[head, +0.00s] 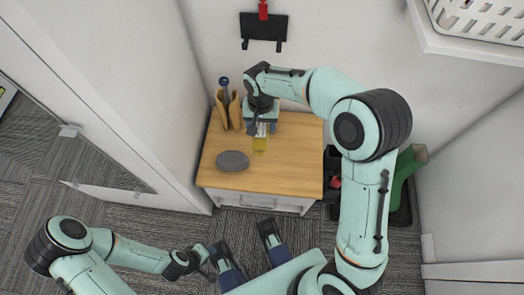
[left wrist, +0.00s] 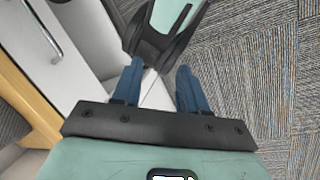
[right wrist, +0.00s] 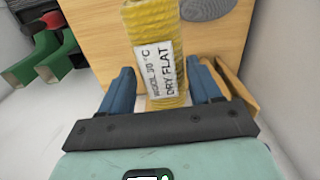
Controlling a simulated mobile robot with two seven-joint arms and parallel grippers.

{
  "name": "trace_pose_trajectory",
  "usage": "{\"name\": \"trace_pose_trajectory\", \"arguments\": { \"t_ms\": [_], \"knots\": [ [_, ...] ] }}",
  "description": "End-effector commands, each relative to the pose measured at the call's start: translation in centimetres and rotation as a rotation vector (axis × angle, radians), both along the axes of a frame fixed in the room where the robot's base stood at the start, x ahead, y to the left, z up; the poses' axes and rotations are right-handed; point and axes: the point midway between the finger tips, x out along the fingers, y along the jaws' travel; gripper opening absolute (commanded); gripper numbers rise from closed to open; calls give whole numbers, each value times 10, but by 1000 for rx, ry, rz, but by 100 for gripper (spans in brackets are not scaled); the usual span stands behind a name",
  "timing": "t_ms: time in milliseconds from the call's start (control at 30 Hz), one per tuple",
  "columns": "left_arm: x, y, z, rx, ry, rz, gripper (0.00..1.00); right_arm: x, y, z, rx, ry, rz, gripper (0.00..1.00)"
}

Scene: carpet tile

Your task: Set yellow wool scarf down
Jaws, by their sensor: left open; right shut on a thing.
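The yellow wool scarf (head: 260,144) is a rolled bundle over the wooden top (head: 285,172) of a small white cabinet. My right gripper (head: 262,126) is shut on it from above. In the right wrist view the scarf (right wrist: 152,22) stands between the blue fingers (right wrist: 160,88), with a white label reading "DRY FLAT". I cannot tell whether its lower end touches the wood. My left gripper (left wrist: 155,82) is open and empty in the left wrist view, with carpet and white cabinet fronts beyond it.
A grey oval object (head: 232,160) lies left of the scarf. A tan holder (head: 222,110) stands at the back left. The right and front of the wood are bare. A dark bin with green and red things (head: 402,180) is at right; a white basket (head: 475,18) is above.

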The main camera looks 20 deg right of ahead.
Motion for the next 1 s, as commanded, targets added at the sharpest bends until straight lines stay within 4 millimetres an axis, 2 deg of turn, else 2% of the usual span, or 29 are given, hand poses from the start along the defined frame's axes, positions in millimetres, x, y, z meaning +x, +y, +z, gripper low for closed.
{"name": "trace_pose_trajectory", "arguments": {
  "t_ms": [33, 167, 267, 600, 700, 800, 1000],
  "knots": [
    [2, 1, -9, 2, -5, 2, 43, 1, -1, 0, 3, -3, -20, 30],
    [7, 2, -15, 7, -17, 6, 43, -1, -2, -1, 5, 2, -45, 30],
    [14, 5, -21, 16, -36, 13, 43, -1, -2, -19, 3, 5, -48, 30],
    [49, 24, -48, 63, -130, 53, 43, -1, -3, -111, 2, 6, -45, 30],
    [59, 28, -54, 74, -156, 63, 43, -1, -2, -132, 3, 5, -46, 30],
    [64, 31, -57, 81, -169, 69, 43, -1, -2, -145, 4, 2, -46, 30],
    [69, 34, -60, 88, -183, 74, 43, -1, -2, -157, 3, 2, -46, 30]
  ]
}}
